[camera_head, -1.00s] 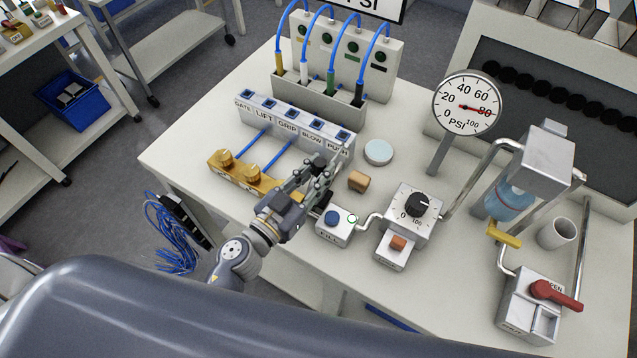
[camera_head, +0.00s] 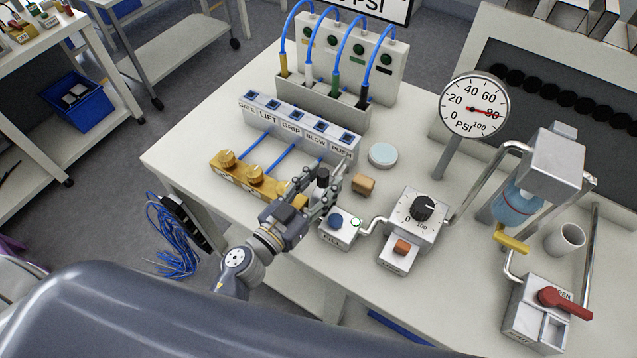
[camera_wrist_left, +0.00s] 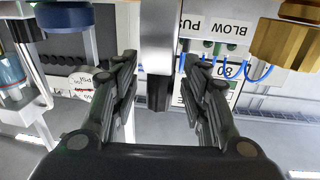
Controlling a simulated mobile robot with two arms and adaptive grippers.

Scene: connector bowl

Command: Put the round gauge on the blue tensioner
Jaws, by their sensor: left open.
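The round gauge that I see is a white PSI dial (camera_head: 474,104) on a grey post at the back right of the bench, its red needle near 80. It also shows, upside down, in the wrist view (camera_wrist_left: 84,86). I cannot pick out a part that is clearly a blue tensioner; a pale blue round disc (camera_head: 383,155) lies on the bench. My left gripper (camera_head: 328,182) is open between the row of labelled valves and the FILL button box, well away from the gauge. In the wrist view a grey bar with a black end (camera_wrist_left: 158,92) shows between its open fingers (camera_wrist_left: 161,72). My right gripper is out of view.
The labelled valve block (camera_head: 298,130) and brass knob block (camera_head: 240,175) stand left of the gripper. A small tan block (camera_head: 363,185), the FILL box (camera_head: 340,228) and a dial box (camera_head: 418,217) stand close on its right.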

